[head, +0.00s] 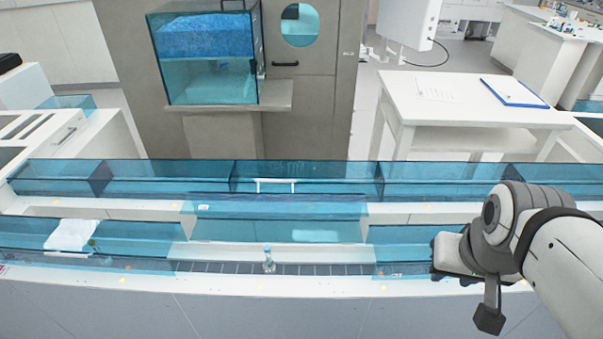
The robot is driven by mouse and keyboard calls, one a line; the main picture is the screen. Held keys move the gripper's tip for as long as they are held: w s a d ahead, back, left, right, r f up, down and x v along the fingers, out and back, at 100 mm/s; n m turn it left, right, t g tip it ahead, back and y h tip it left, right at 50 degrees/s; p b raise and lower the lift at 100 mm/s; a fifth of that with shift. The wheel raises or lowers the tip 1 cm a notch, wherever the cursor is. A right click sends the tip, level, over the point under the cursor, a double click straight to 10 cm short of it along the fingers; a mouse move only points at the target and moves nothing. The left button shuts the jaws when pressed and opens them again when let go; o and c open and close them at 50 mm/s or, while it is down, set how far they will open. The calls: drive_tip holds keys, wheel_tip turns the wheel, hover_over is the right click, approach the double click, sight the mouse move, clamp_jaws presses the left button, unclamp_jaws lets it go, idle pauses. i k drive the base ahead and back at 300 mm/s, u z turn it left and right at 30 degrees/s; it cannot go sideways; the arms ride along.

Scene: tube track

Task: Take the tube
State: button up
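A small clear tube (268,260) with a pale blue top stands upright on the dark segmented track (325,269) at the front of the bench. My gripper (440,258) is at the right, well apart from the tube, at the end of my white and grey arm. It is seen from the side and its fingers are partly hidden by the wrist, so I cannot tell whether it is open or shut.
Blue transparent guard panels (308,179) run along the bench behind the track. A white cloth or bag (71,235) lies at the left. A white table (470,100) with a blue clipboard (514,92) stands behind. The space above the track between tube and gripper looks clear.

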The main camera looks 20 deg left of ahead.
sight(266, 249)
drive_tip(key=z, duration=1.8)
drive_tip(key=k, duration=1.35)
drive_tip(key=u, duration=1.35)
